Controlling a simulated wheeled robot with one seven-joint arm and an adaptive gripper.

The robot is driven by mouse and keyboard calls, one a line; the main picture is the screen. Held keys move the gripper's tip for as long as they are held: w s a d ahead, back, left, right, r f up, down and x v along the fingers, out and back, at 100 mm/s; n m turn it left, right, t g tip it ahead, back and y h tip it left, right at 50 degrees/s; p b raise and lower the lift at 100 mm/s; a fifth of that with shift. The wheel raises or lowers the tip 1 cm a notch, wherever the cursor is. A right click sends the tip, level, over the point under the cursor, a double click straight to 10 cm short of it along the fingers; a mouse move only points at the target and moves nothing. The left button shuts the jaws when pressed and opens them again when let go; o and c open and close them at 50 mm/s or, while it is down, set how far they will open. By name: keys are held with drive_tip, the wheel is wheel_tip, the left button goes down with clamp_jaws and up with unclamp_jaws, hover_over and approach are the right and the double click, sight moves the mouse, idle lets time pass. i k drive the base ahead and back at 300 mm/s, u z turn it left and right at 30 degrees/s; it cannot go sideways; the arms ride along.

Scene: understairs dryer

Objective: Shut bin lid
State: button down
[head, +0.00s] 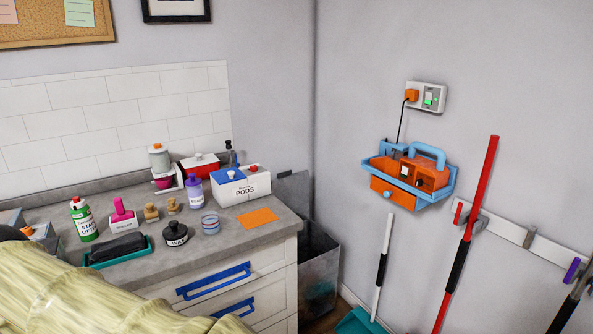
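A grey metal bin (321,284) stands on the floor in the corner, just right of the counter's end. Its mouth is open and the inside looks dark. A grey panel that looks like its lid (294,190) stands raised at the back, near the wall. The counter and the white pods box hide part of the bin and of the panel. My arm, in a cream padded sleeve, crosses the lower left. My gripper is not in view.
The counter (140,262) holds a pods box (240,187), an ink-black jar (176,236), a spray can (83,220) and a teal tray (95,263). Blue-handled drawers face front.

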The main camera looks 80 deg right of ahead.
sight(292, 190)
drive_tip(key=z, duration=1.25)
